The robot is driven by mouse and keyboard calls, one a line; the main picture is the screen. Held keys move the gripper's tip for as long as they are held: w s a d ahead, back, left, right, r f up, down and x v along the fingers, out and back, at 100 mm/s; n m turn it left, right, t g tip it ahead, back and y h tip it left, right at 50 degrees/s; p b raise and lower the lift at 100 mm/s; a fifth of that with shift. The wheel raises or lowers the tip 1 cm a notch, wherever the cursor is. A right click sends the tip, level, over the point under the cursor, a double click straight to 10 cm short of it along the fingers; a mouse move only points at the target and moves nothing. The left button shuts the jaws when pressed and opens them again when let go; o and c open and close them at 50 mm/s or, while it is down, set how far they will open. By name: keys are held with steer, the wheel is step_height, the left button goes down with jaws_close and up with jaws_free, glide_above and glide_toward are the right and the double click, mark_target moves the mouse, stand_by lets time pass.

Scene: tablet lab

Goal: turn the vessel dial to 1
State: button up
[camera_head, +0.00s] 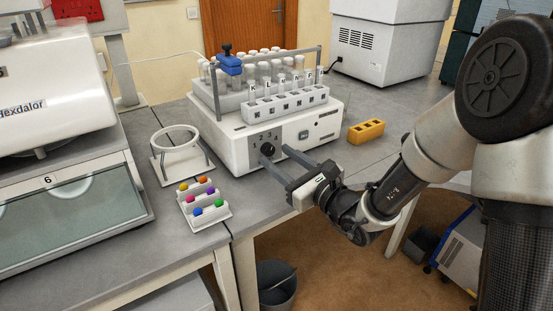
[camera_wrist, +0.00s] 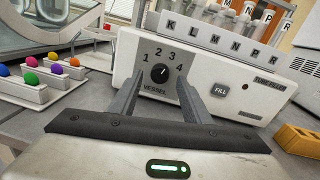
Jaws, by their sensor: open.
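The vessel dial (camera_head: 267,149) is a small black round knob on the white front of the tube filler machine (camera_head: 236,154). In the wrist view the dial (camera_wrist: 159,73) has the numbers 1 to 4 around its upper side and the word VESSEL below it. A pale pointer mark shows on the knob and seems to lean up and right, but I cannot tell its exact number. My gripper (camera_head: 275,157) is open in front of the panel. In the wrist view my gripper (camera_wrist: 157,84) has one finger on each side of the dial, with no visible contact.
A FILL button (camera_wrist: 220,90) is right of the dial. A tube rack (camera_head: 290,103) stands on the machine. A yellow block (camera_head: 366,131) lies to its right. A white ring stand (camera_head: 176,149) and a holder with coloured balls (camera_head: 207,217) stand left of my gripper.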

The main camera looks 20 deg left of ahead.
steer(key=shift+x, duration=0.8)
steer(key=c, duration=1)
steer(key=shift+c, duration=0.2)
